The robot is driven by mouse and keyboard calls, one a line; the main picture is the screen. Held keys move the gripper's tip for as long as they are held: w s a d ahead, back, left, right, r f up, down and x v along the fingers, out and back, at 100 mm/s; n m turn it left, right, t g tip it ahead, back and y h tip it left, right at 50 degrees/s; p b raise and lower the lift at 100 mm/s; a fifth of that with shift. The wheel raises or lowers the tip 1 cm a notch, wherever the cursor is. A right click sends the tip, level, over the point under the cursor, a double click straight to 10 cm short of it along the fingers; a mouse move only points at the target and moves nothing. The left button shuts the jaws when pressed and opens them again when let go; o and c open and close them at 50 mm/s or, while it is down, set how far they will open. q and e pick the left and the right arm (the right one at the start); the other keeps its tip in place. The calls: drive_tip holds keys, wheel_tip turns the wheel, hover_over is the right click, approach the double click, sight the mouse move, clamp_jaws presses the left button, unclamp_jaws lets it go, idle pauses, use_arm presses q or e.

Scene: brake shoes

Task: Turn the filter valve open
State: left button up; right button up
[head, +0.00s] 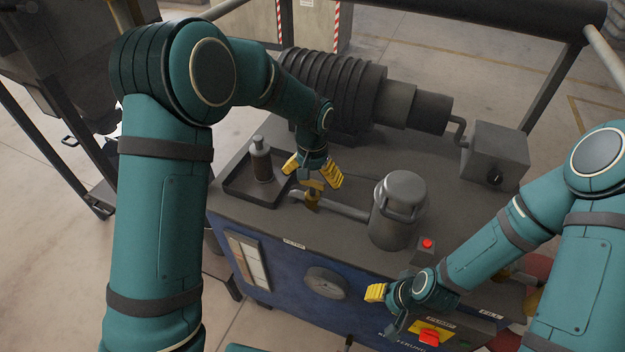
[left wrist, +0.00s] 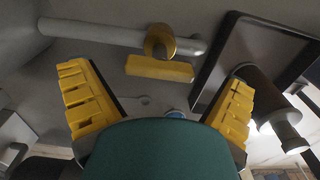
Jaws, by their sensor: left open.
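The filter valve (head: 312,197) has a yellow handle and sits on the grey pipe (head: 345,207) that runs into the filter canister (head: 393,228). In the left wrist view, its yellow bar handle (left wrist: 160,69) and yellow round collar (left wrist: 158,38) show between my fingers. The bar lies roughly along the pipe (left wrist: 100,32) in that view. My left gripper (head: 313,173) is open, just above the valve, with a finger on either side; I see no contact. My right gripper (head: 385,300) is low by the front panel; one yellow finger shows and its opening is unclear.
A ribbed motor (head: 335,85) lies behind. A red button (head: 427,243) is right of the canister. A gauge (head: 326,283) and a yellow-red switch (head: 430,336) are on the blue front.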

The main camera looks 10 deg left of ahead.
sight(313, 180)
use_arm(q)
wheel_tip(313, 180, up, 11)
idle(0.3)
drive_tip(key=shift+f, duration=0.1)
idle(0.4)
